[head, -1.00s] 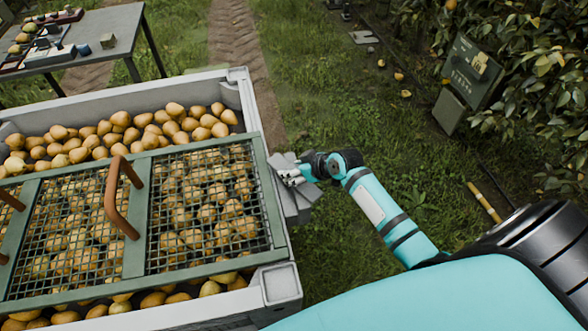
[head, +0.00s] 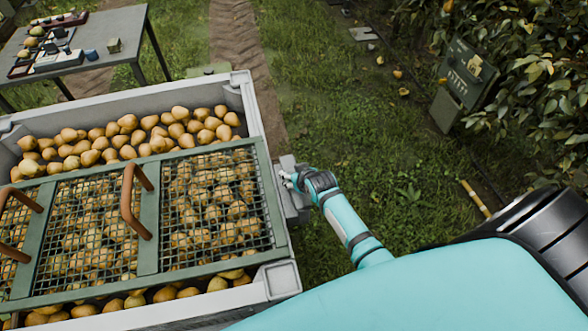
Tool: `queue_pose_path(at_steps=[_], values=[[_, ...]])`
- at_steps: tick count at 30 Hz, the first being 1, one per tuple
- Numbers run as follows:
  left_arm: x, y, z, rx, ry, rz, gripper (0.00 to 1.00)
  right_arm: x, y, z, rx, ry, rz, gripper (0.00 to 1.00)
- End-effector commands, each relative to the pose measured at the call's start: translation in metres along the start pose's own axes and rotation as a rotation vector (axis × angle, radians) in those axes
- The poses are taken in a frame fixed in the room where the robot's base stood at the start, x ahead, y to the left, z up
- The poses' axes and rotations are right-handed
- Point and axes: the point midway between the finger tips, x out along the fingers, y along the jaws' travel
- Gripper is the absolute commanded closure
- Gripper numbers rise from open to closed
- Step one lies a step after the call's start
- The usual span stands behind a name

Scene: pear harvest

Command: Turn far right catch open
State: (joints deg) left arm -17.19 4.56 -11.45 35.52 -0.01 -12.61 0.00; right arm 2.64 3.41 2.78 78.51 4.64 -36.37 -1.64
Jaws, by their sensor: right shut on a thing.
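A pale grey bin (head: 189,95) full of yellow pears carries a green-framed mesh lid (head: 146,215) with brown handles. A grey catch block (head: 296,207) sits on the outside of the bin's right wall. My right gripper (head: 286,180) is at this block and shut on the catch, its arm reaching in from the lower right. The fingers are small in view and cover part of the catch, so its exact angle cannot be told. The left gripper is not in view.
A table (head: 108,40) with pears and small items stands at the upper left. A green control box (head: 464,83) stands by leafy bushes at the right. Grass right of the bin is mostly open, with a yellow-ended stick (head: 475,199) lying there.

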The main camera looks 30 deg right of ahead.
Motion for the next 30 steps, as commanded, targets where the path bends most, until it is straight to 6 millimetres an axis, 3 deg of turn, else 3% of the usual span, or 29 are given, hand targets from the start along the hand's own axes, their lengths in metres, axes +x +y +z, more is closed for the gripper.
queue_pose_path(at_steps=[19,20,25,30], values=[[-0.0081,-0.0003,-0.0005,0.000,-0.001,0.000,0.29,0.0001,0.0037,-0.0012,0.043,0.003,0.056,1.00],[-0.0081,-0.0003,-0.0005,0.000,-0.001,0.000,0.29,0.0001,0.0037,-0.0012,0.043,0.003,0.056,0.51],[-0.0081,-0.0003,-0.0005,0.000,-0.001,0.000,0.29,0.0001,0.0027,-0.0009,0.045,0.002,0.054,0.29],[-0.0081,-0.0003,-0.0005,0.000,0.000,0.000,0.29,0.0002,0.0017,-0.0006,0.046,0.001,0.052,0.29]])
